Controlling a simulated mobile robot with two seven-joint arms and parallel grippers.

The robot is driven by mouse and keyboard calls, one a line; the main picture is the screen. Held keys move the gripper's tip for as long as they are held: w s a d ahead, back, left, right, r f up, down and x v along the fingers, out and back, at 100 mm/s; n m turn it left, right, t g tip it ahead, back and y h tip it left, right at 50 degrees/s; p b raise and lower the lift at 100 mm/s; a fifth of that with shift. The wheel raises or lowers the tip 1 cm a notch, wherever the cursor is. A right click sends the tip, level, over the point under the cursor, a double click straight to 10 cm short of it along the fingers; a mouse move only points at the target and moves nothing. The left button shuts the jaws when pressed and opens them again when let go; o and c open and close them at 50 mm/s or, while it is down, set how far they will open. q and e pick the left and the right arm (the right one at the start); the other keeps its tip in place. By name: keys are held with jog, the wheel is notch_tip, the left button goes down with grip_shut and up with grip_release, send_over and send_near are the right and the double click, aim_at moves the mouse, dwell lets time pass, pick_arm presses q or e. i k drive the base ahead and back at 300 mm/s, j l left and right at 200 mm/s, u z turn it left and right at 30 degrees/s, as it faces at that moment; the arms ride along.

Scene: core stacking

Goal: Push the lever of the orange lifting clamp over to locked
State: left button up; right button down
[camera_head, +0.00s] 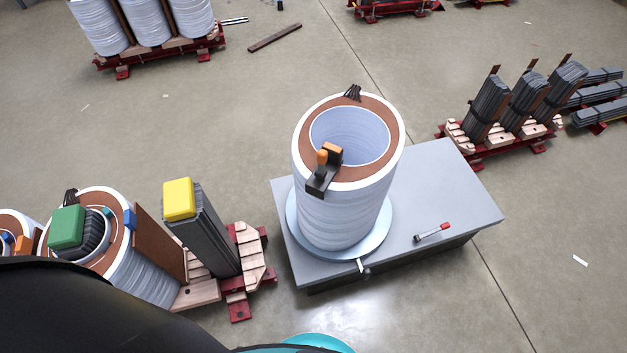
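The orange lifting clamp (318,183) sits on the near rim of a large white hollow coil (338,215). It has a dark body and an orange block, and a small orange lever knob stands up on its left side. The lever is too small to tell whether it is open or locked. The coil stands upright on a pale blue round plate (383,233) on a grey table (440,190). Neither of my grippers shows in the head view.
Left of the table are a yellow-topped dark stack (205,235) on a red and wooden stand and another coil with a green block (67,226). The table's right part is mostly clear.

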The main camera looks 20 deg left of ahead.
aim_at(320, 171)
jog(key=k+u, duration=0.1)
jog(key=u, duration=0.6)
jog(key=k+j+u, duration=0.1)
jog(key=u, duration=1.95)
jog(key=k+l+u, duration=0.4)
jog(key=k+l, duration=0.55)
jog(key=l, duration=0.15)
jog(key=k+l, duration=1.45)
jog(key=l, duration=0.2)
